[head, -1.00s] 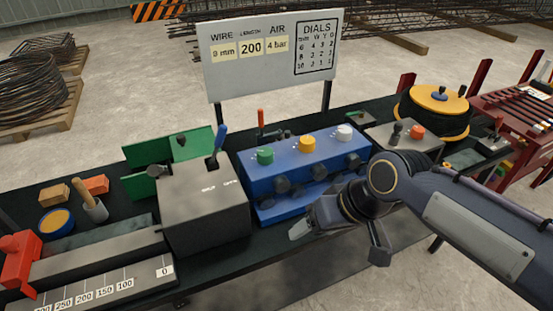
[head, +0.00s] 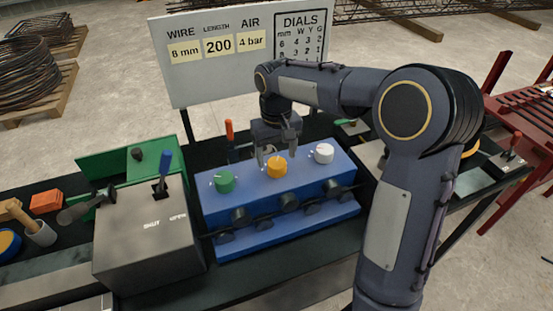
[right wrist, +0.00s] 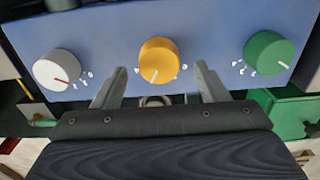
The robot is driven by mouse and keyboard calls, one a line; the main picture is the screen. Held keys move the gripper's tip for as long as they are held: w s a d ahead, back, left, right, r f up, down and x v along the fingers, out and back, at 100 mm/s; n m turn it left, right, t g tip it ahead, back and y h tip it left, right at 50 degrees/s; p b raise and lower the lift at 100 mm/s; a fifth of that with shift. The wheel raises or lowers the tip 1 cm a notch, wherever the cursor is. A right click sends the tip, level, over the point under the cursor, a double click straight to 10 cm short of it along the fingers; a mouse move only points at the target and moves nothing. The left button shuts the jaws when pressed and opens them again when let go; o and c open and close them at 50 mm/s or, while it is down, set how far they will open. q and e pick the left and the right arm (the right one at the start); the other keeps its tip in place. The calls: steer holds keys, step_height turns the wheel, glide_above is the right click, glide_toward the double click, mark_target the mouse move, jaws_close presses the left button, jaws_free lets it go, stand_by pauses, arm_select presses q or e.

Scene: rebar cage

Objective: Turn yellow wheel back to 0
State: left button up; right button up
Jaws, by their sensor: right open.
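The yellow wheel (head: 277,167) is the middle of three dials on top of the blue box (head: 235,203). My right gripper (head: 278,158) is open, just behind and above the yellow wheel. In the right wrist view my gripper's two fingers (right wrist: 159,80) are spread wide, one to each side of the wheel's lower part, apart from it. My left gripper is not in view.
A green dial (head: 224,181) and a white dial (head: 323,153) stand on either side. Black knobs line the box's front. A grey box with a blue lever (head: 163,170) stands left. The sign board (head: 215,80) stands behind.

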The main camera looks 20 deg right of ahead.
mark_target(277, 167)
steer(key=shift+f, duration=1.4)
steer(key=c, duration=1)
